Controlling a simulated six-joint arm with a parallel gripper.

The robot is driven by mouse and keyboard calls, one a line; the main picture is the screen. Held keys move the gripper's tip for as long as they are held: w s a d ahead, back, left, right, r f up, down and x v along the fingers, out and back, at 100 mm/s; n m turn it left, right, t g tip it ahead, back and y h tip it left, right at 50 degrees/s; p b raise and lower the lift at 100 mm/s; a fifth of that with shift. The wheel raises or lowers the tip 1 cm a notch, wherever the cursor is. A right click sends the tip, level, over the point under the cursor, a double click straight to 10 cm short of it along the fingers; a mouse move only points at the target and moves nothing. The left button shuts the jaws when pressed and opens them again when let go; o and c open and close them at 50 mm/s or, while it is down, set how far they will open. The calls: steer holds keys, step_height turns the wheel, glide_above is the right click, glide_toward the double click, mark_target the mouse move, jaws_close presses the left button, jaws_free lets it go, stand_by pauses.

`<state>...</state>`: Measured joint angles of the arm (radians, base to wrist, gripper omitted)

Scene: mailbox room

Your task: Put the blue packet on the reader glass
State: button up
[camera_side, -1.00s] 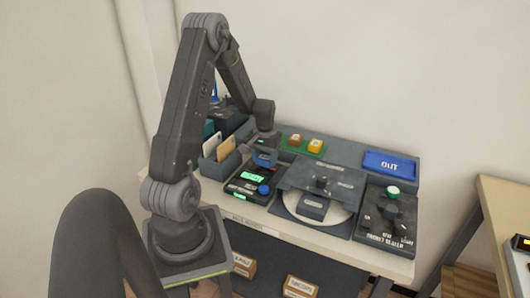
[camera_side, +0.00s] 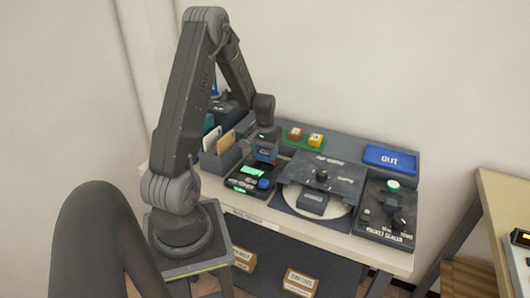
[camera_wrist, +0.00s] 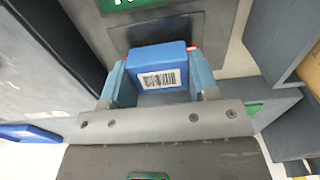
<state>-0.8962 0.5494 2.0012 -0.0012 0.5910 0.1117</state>
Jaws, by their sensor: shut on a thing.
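The blue packet (camera_wrist: 158,62) with a white barcode label sits between the two fingers of my gripper (camera_wrist: 160,82), which is shut on it. In the side view my gripper (camera_side: 266,146) holds the blue packet (camera_side: 266,157) over the back of the reader with the green screen (camera_side: 251,170). In the wrist view the dark reader glass (camera_wrist: 150,34) shows just beyond the packet, which hides part of it. I cannot tell whether the packet touches the glass.
A blue knob (camera_side: 264,183) sits at the reader's front right. A slotted rack with cards (camera_side: 217,146) stands to the left. A round plate under a dark cover (camera_side: 320,172), a knob panel (camera_side: 388,214) and a blue OUT tray (camera_side: 390,159) are to the right.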

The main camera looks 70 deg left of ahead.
steer(key=shift+f, duration=0.6)
stand_by(0.4)
steer(key=o, duration=1.3)
steer(key=shift+r, duration=3.05)
